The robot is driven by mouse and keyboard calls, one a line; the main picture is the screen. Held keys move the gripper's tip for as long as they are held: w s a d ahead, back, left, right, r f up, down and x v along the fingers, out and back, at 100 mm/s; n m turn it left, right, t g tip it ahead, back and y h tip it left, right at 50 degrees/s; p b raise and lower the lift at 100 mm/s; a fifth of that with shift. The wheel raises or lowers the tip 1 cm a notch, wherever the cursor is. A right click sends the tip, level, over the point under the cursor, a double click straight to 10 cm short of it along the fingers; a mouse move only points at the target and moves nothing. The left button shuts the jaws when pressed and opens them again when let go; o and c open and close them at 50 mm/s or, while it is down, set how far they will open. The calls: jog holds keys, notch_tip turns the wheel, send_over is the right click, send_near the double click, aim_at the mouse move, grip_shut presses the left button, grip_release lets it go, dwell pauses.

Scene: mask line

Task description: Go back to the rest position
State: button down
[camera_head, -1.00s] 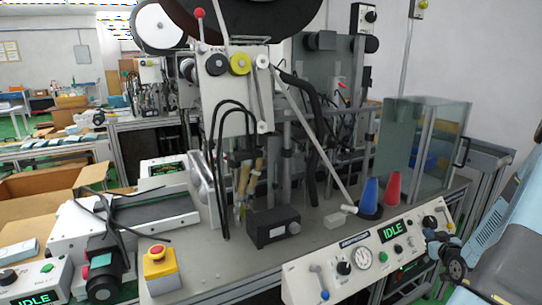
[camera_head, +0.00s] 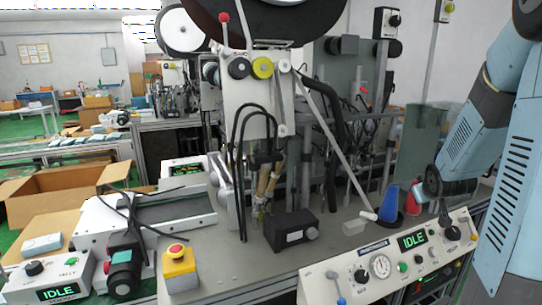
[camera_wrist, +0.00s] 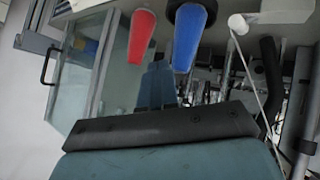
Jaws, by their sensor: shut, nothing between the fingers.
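My gripper (camera_wrist: 157,75) shows in the wrist view with its blue-grey fingers together and nothing between them. The fingers cannot be made out in the head view.
The control panel (camera_head: 385,265) with an IDLE display lies in front of the cones. A glass enclosure (camera_head: 415,140) stands behind my arm. A yellow emergency-stop box (camera_head: 179,268), a black box (camera_head: 291,230) and an open carton (camera_head: 60,198) are farther left.

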jog(key=s+a+r+m+g, duration=0.1)
jog(key=s+a+r+g, duration=0.1)
jog(key=s+a+r, duration=1)
jog(key=s+a+g+y, duration=0.2)
jog(key=s+a, duration=0.7)
jog(key=s, duration=0.5)
jog(key=shift+a+r+m+y, duration=0.2)
jog(key=shift+r+m+y, duration=0.1)
jog(key=shift+y, duration=0.4)
